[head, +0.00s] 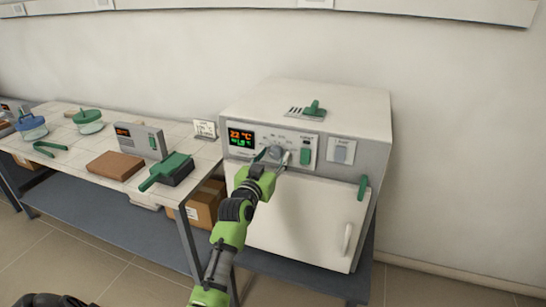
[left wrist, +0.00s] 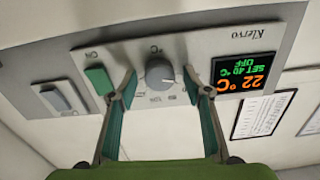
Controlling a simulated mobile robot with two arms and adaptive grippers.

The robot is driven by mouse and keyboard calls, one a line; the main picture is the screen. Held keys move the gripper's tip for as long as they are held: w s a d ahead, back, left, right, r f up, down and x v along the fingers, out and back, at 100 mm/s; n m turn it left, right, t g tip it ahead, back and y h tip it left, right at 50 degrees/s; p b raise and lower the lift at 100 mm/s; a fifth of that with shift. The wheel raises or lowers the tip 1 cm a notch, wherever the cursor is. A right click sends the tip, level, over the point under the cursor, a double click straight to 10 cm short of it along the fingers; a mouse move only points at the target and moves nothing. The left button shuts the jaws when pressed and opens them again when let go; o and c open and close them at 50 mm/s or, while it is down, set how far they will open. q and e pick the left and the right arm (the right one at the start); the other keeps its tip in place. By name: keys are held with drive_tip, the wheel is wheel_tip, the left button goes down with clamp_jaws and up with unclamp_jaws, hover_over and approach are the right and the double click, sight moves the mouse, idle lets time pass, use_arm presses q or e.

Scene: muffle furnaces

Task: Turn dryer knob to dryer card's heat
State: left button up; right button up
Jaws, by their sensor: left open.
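The dryer (head: 305,110) is a white box with a closed door, standing on the right bench. Its round grey knob (head: 275,152) is on the front panel and also shows in the left wrist view (left wrist: 160,71). The display (head: 240,138) reads 22 °C; in the left wrist view, upside down, the display (left wrist: 242,78) shows 22 °C, SET 40 °C and OFF. My left gripper (head: 275,160) is open at the knob, one fingertip on each side; contact is unclear.
A green switch (head: 306,156) and a grey switch (head: 341,151) sit right of the knob. The door handle (head: 347,239) is lower right. The left table (head: 95,150) holds a small grey device (head: 140,138), a brown block (head: 116,165) and a green-handled brush (head: 168,171).

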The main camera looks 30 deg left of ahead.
use_arm(q)
drive_tip(key=c, duration=1.1)
drive_tip(key=shift+m, duration=0.3)
drive_tip(key=m+p, duration=0.1)
drive_tip(key=m, duration=0.2)
drive_tip(key=shift+m, duration=0.3)
drive_tip(key=m+p, duration=0.1)
drive_tip(key=m, duration=0.3)
drive_tip(key=shift+m, duration=0.3)
drive_tip(key=m, duration=0.4)
drive_tip(key=shift+p, duration=0.4)
drive_tip(key=shift+d+f+m, duration=0.1)
drive_tip(key=shift+m, duration=2.4)
